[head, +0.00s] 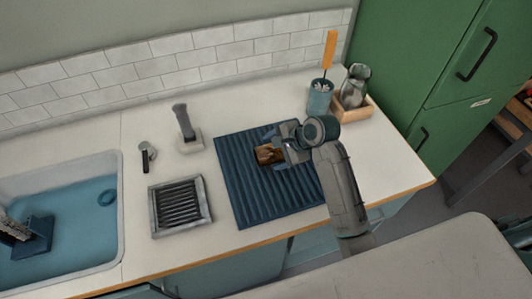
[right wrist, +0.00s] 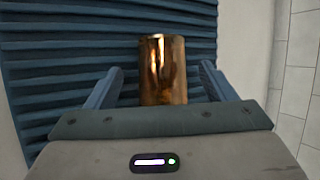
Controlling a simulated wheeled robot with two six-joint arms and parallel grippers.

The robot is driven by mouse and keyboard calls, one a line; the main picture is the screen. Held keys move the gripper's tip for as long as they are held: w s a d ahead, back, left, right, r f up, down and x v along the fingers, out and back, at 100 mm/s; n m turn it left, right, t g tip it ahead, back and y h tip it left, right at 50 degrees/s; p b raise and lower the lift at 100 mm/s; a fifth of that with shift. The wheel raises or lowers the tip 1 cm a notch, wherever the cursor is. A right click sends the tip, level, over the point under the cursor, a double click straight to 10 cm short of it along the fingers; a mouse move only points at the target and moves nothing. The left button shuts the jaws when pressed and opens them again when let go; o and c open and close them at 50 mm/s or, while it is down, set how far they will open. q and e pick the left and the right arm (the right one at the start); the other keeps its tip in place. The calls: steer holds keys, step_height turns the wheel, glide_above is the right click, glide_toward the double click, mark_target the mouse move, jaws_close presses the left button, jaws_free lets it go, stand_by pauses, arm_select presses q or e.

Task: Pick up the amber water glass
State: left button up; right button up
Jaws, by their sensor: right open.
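The amber water glass (head: 267,154) lies on the blue ribbed mat (head: 240,193) in the head view. In the right wrist view the glass (right wrist: 163,68) is a shiny amber cylinder between the two fingers, with a gap on either side. My right gripper (head: 279,147) is open around the near part of the glass, and its fingers do not touch the sides. The near end of the glass is hidden behind the gripper body in the wrist view. My left gripper does not show clearly in the head view.
A blue cup with an orange-handled brush (head: 319,97) and a wooden tray with a grey jug (head: 354,87) stand behind my right arm. The tiled wall bounds the back.

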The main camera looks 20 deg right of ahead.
mark_target(269, 153)
steer(key=x, duration=0.3)
steer(key=shift+w+f+p, duration=0.15)
steer(key=shift+p, duration=0.2)
steer(key=shift+w+a+f, duration=0.1)
steer(key=shift+w+f, duration=0.05)
steer(key=shift+f, duration=0.05)
steer(key=shift+c, duration=0.7)
steer(key=c, duration=1.1)
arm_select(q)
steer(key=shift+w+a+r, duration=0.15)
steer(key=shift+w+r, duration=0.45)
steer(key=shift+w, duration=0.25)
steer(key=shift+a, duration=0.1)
arm_select(e)
steer(key=shift+r, duration=0.1)
